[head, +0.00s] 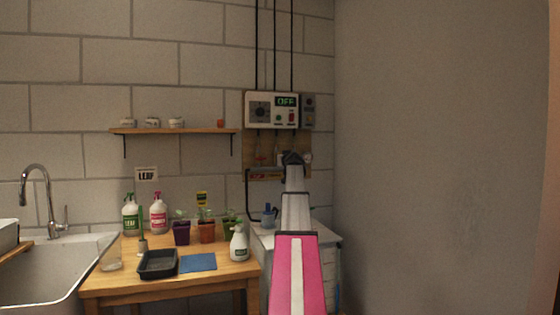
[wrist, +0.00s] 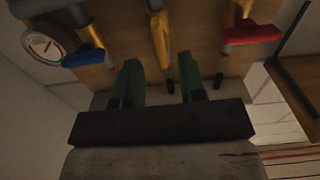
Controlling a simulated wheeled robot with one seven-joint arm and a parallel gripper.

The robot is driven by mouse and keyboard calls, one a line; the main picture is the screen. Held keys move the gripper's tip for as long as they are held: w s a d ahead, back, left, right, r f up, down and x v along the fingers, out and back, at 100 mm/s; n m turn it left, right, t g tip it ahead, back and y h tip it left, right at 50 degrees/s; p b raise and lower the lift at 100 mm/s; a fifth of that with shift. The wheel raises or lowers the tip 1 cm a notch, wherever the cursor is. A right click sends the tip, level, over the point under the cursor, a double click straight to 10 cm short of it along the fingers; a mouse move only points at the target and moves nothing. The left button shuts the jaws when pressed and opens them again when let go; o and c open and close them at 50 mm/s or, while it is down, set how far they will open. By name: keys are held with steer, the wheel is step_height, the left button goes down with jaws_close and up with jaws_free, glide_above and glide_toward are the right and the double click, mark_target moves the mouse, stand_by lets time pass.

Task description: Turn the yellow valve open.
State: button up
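Pipes with coloured valve handles hang on a wooden board in the wrist view. A long yellow piece (wrist: 160,38), apparently the yellow valve, points lengthwise in the middle, between a blue handle (wrist: 83,57) and a red handle (wrist: 249,35). My gripper (wrist: 158,62) is open, its two green fingers apart with nothing held between them. The yellow piece's near end lies in line with the gap between the fingertips; I cannot tell the remaining depth. In the head view my gripper (head: 293,158) is at the board and hides the middle valve.
A round gauge (wrist: 43,46) sits beside the blue handle. A control box (head: 272,110) reading OFF hangs above the board. A wooden bench (head: 168,280) with pots and bottles stands left, and a grey wall (head: 440,150) rises right.

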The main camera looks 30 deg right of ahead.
steer(key=v, duration=0.5)
steer(key=shift+s+a, duration=0.15)
steer(key=shift+s, duration=0.2)
